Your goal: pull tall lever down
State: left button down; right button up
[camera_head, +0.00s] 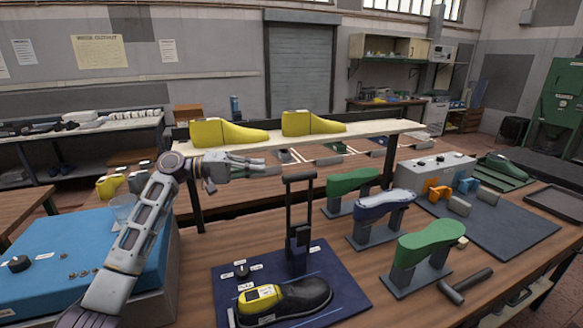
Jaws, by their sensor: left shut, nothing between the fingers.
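The tall black lever (289,215) stands upright on a dark blue base plate (225,262) in the middle of the bench, its crossbar handle (300,177) at the top. A black shoe with a yellow last (283,299) lies on the plate in front of the lever. My left gripper (272,170) is shut and empty. Its fingers point right, and their tips appear just left of the lever's handle. I cannot tell whether they touch it. My right gripper is not in view.
A blue box with knobs (80,255) and a clear cup (124,211) are at left. Green and blue-white lasts on stands (424,245) and a hammer (462,286) are at right. A raised shelf (375,131) with yellow lasts (226,132) spans behind the lever.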

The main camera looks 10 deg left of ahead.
pick_arm(q)
jog(key=p+x, duration=0.2)
jog(key=x, duration=0.8)
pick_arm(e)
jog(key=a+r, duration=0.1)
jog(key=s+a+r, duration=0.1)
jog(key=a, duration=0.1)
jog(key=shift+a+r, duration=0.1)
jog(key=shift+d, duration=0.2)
